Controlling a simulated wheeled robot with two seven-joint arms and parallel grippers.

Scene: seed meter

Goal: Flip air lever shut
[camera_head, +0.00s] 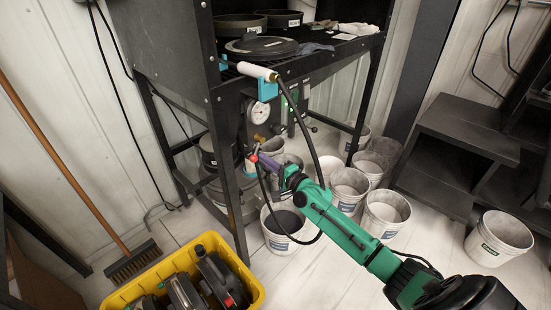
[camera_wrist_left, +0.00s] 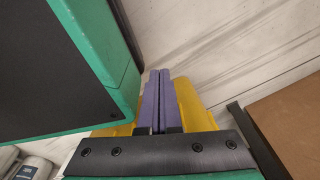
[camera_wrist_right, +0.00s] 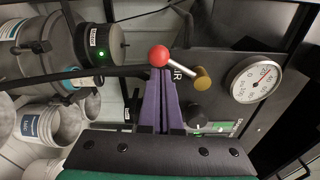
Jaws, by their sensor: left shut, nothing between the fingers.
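The air lever has a red ball knob (camera_wrist_right: 158,55) on a short metal rod that runs to a brass valve body (camera_wrist_right: 203,79) on the dark panel, in the right wrist view. The red knob also shows in the head view (camera_head: 253,158). My right gripper (camera_wrist_right: 161,72) looks shut, with its purple fingertips just by the knob and partly covering the "AIR" label. I cannot tell whether they touch the knob. My left gripper (camera_wrist_left: 159,72) is shut and empty in the left wrist view, away from the lever, with yellow behind it. It does not show in the head view.
A round gauge (camera_wrist_right: 255,79) and a black knob (camera_wrist_right: 198,116) sit beside the lever. A black hose (camera_head: 301,125) loops close to my right gripper. White buckets (camera_head: 282,229) stand on the floor. A yellow crate (camera_head: 247,281) is at lower left.

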